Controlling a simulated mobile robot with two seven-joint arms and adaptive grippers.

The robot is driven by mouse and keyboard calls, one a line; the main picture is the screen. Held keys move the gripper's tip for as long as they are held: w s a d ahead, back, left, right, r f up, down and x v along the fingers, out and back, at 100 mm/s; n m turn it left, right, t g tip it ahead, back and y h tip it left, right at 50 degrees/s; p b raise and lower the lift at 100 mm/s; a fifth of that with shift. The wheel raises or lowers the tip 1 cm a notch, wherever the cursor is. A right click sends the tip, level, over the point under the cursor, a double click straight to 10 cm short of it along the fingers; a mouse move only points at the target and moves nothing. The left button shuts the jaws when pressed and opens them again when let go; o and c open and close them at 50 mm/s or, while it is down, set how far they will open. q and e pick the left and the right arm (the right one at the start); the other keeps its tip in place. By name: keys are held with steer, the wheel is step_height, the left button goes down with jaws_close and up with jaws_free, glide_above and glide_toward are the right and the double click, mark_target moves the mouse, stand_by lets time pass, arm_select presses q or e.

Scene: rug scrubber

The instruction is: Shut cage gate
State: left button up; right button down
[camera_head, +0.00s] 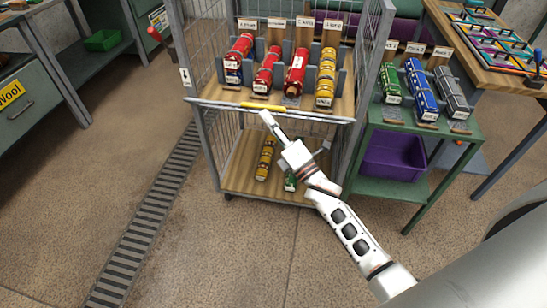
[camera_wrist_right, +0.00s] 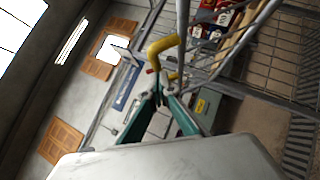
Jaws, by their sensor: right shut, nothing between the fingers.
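The wire cage (camera_head: 210,150) stands in the centre of the head view. A bar with a yellow handle (camera_head: 262,106) runs across its front at middle-shelf height, with the gate's wire mesh (camera_head: 228,132) seen below. I cannot tell exactly how the gate sits in its frame. My right gripper (camera_head: 265,117) is shut and empty, just below and in front of the handle. In the right wrist view the shut green fingertips (camera_wrist_right: 158,94) point at the bent yellow handle (camera_wrist_right: 162,46); contact is unclear. My left gripper is not in view.
A green table (camera_head: 400,130) with rolls and a purple bin (camera_head: 393,157) is close on the right. Floor at left is clear around a drain grate (camera_head: 150,215).

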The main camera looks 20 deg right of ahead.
steer(key=w+d+r+m+g+p, duration=0.1)
steer(key=r+p, duration=0.1)
steer(key=w+d+r+m+h+p, duration=0.1)
steer(key=w+r+p, duration=0.1)
steer(key=p, duration=0.1)
steer(key=w+d+r+m+g+h+p, duration=0.1)
steer(key=r+m+p, duration=0.1)
steer(key=p, duration=0.1)
steer(key=shift+w+g, duration=0.15)
steer(key=shift+g, duration=0.15)
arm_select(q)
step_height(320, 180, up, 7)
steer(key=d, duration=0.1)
arm_select(e)
steer(key=w+d+r, duration=0.1)
steer(key=w+d, duration=0.2)
steer(key=w, duration=0.2)
steer(key=shift+d+r, duration=0.25)
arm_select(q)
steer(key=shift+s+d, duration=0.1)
arm_select(e)
steer(key=shift+w+r, duration=0.2)
steer(key=shift+f, duration=0.1)
